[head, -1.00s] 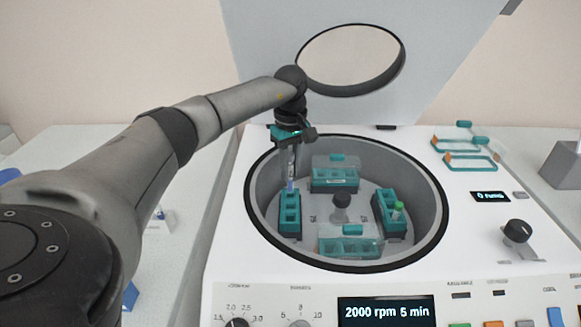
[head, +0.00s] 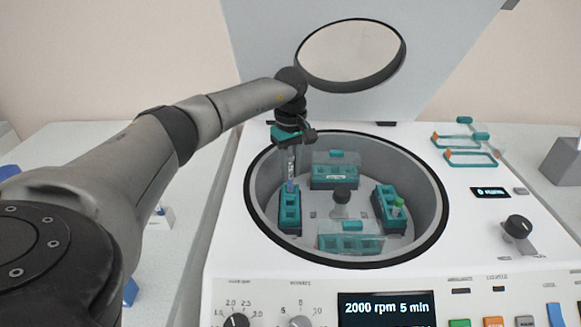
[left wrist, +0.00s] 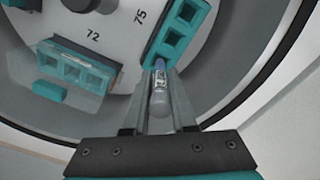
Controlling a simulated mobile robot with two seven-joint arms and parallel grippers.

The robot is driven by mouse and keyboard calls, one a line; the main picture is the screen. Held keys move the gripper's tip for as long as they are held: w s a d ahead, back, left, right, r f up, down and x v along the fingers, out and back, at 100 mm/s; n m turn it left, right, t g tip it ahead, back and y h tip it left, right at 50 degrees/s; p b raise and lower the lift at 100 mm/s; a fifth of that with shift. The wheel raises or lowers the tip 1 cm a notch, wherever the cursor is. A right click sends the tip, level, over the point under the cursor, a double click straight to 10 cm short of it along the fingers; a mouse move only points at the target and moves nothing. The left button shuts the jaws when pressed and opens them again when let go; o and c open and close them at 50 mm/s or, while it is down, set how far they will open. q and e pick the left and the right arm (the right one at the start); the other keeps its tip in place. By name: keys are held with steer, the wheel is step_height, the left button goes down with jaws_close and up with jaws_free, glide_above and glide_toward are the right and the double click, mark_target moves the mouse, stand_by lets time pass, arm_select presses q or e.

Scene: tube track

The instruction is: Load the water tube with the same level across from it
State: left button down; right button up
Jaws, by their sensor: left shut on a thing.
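My left gripper (head: 291,160) is shut on a slim clear water tube (left wrist: 160,90) with a small label and a bluish end. It holds the tube nearly upright over the far end of the left teal bucket (head: 290,212) in the open centrifuge. That bucket also shows in the left wrist view (left wrist: 176,38). The tube's lower end is at the bucket's end slot; I cannot tell how far in it is. My right gripper is not in view.
Two more buckets with clear covers sit at the back (head: 334,176) and front (head: 350,243) of the bowl. The lid (head: 430,55) stands open behind. Teal clip frames (head: 468,158) lie on the machine's top right. The bowl rim (head: 446,200) surrounds the work area.

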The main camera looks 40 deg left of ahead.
mark_target(290, 191)
arm_select(q)
steer(key=shift+f, duration=0.4)
steer(key=shift+f+b, duration=0.95)
steer(key=shift+f, duration=0.55)
steer(key=c, duration=0.7)
jaws_free()
steer(key=shift+o, duration=0.2)
